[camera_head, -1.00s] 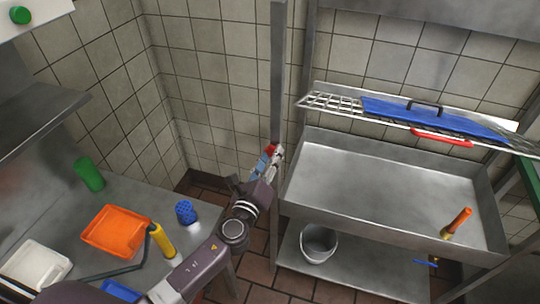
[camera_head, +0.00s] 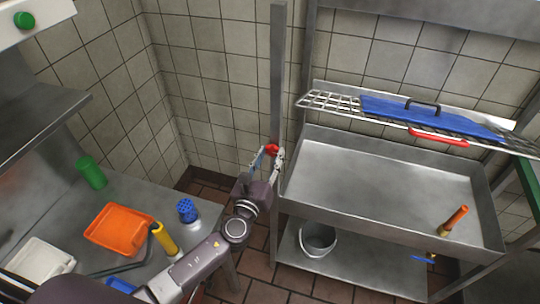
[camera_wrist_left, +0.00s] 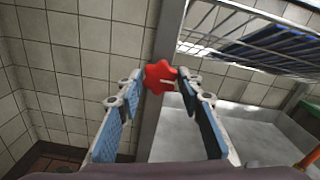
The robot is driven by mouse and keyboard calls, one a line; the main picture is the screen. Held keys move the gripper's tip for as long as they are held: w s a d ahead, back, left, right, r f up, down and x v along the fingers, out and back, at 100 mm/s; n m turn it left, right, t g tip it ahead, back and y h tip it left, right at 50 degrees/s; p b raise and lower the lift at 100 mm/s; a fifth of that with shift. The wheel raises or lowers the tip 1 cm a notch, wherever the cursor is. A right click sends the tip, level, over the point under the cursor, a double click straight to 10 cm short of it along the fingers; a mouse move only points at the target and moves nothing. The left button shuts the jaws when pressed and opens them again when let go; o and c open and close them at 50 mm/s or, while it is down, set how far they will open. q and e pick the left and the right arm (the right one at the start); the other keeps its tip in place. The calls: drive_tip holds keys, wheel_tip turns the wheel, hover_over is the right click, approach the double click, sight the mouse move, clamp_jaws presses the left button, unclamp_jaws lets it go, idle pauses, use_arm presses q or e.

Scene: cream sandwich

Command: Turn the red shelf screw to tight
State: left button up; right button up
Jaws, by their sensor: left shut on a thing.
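The red shelf screw (camera_head: 271,149), a lobed knob, sits on the upright metal post (camera_head: 278,75) at the left end of the steel sink unit. It also shows in the left wrist view (camera_wrist_left: 160,77), with a short pale mark on its face. My left gripper (camera_head: 270,154) reaches up to it from below, and its fingertips (camera_wrist_left: 161,80) are shut on the screw from both sides. The screw's shaft is hidden behind its head. My right gripper is not in view.
A wire shelf (camera_head: 335,102) with a blue lidded thing (camera_head: 430,114) and a red handle (camera_head: 439,137) hangs above the sink basin (camera_head: 375,185). A bucket (camera_head: 318,239) stands below. An orange tray (camera_head: 118,229) and other items lie on the left counter.

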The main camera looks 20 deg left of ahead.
use_arm(q)
drive_tip(key=shift+f, duration=0.2)
drive_tip(key=o, duration=1.2)
drive_tip(key=shift+r, duration=0.1)
drive_tip(key=shift+c, duration=0.2)
drive_tip(key=shift+s, duration=0.1)
drive_tip(key=s, duration=1.2)
drive_tip(key=shift+a, duration=0.2)
drive_tip(key=shift+w, duration=0.1)
